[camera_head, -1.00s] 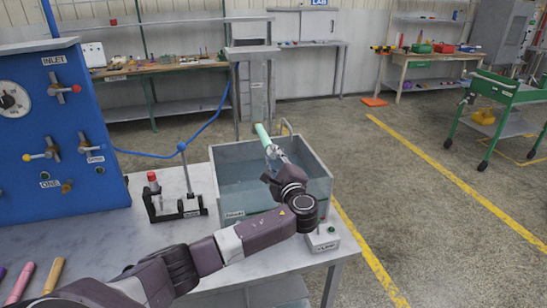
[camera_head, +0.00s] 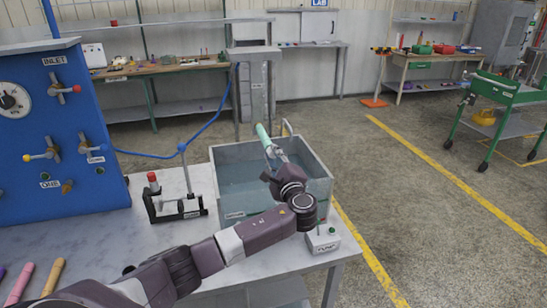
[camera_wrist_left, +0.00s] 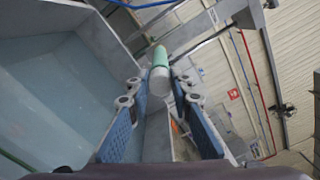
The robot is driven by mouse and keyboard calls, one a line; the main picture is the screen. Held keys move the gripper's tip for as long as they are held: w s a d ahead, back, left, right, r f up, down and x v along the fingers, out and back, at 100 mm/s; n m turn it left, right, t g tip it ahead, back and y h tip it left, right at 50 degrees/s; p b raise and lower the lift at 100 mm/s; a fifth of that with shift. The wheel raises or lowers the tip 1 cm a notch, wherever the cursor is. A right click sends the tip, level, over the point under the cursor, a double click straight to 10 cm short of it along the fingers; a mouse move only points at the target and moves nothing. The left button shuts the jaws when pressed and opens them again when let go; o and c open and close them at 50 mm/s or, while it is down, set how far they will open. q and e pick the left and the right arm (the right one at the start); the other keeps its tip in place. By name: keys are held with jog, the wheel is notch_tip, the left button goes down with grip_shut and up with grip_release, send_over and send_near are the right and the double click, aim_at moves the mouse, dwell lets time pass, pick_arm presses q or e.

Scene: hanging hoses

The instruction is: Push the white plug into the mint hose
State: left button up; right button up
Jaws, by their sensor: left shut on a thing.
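The mint hose (camera_head: 263,132) is a short pale green tube, slanting up and away above the far part of the water tank. In the left wrist view the mint hose (camera_wrist_left: 160,56) runs away from me, with a whitish cylinder, which looks like the white plug (camera_wrist_left: 160,81), at its near end. My left gripper (camera_head: 274,152) is shut on this whitish piece, which also sits between its fingertips (camera_wrist_left: 160,92) in the wrist view. The plug and the hose are in line and look touching. I cannot tell how deep the plug sits. My right gripper is not in view.
The grey tank (camera_head: 322,182) holds water below the gripper. A blue panel (camera_head: 60,130) with valves stands left. A red-capped stand (camera_head: 153,180) and a small box with a green button (camera_head: 322,240) are on the bench. Pink (camera_head: 20,282) and orange (camera_head: 53,276) tubes lie lower left.

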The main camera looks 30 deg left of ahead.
pick_arm(q)
jog(key=shift+w+a, duration=0.35)
jog(key=shift+a, duration=0.05)
dwell(0.5)
jog(key=shift+r, duration=0.1)
jog(key=o, duration=1.1)
jog(key=shift+a, duration=0.1)
jog(key=v, duration=1.2)
